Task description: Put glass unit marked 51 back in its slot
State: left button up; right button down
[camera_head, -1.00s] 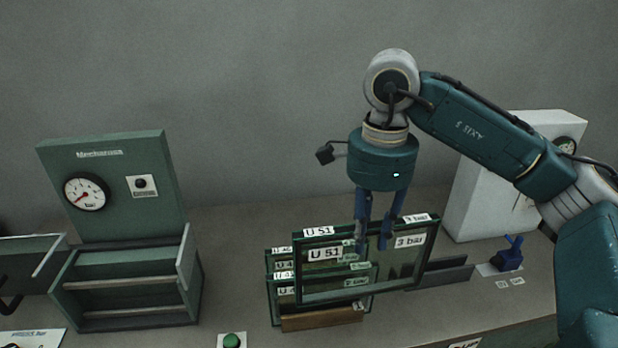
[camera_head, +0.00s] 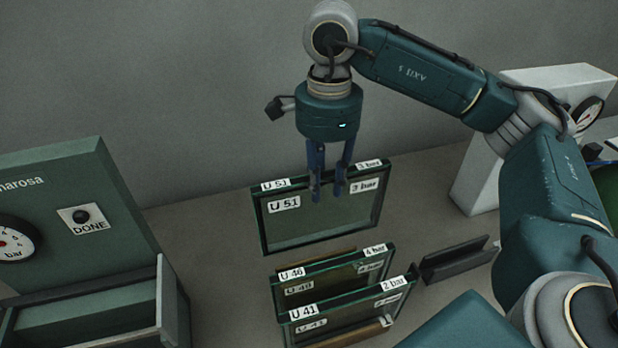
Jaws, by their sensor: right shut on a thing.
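The glass unit marked U 51 (camera_head: 290,225), labelled 3 bar, is an upright dark-edged pane. My right gripper (camera_head: 328,190) points down from above and is shut on its top edge. The pane is behind two other upright units, U 46 (camera_head: 325,278) labelled 4 bar and U 41 (camera_head: 345,312) labelled 2 bar. A wooden rack part (camera_head: 318,264) shows between U 51 and U 46. I cannot tell whether the pane's lower edge touches anything. My left gripper is not in view.
A dark grooved block (camera_head: 455,262) lies right of the units. A green machine (camera_head: 75,205) with a gauge and DONE button stands at left, a white gauge housing (camera_head: 490,150) at back right. Bare bench lies left of the units.

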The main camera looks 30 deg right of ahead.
jog(key=f, duration=0.2)
jog(key=shift+s+f+b, duration=0.25)
jog(key=shift+f+b, duration=0.05)
jog(key=b, duration=0.3)
send_over(322, 240)
jog(key=f, duration=0.5)
jog(key=shift+w+d+f, duration=0.15)
jog(key=shift+w+f, duration=0.05)
jog(key=shift+f, duration=0.05)
notch_tip(322, 240, down, 6)
jog(key=b, duration=0.3)
jog(key=shift+r+b, duration=0.25)
jog(key=shift+b, duration=0.15)
notch_tip(322, 240, down, 2)
jog(key=shift+w+f+b, duration=0.1)
jog(key=shift+b, duration=0.9)
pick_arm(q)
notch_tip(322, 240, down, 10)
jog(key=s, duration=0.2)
pick_arm(e)
jog(key=shift+f, duration=0.1)
pick_arm(q)
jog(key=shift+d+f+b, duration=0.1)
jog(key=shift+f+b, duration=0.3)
jog(key=shift+b, duration=0.15)
pick_arm(e)
jog(key=shift+f, duration=0.25)
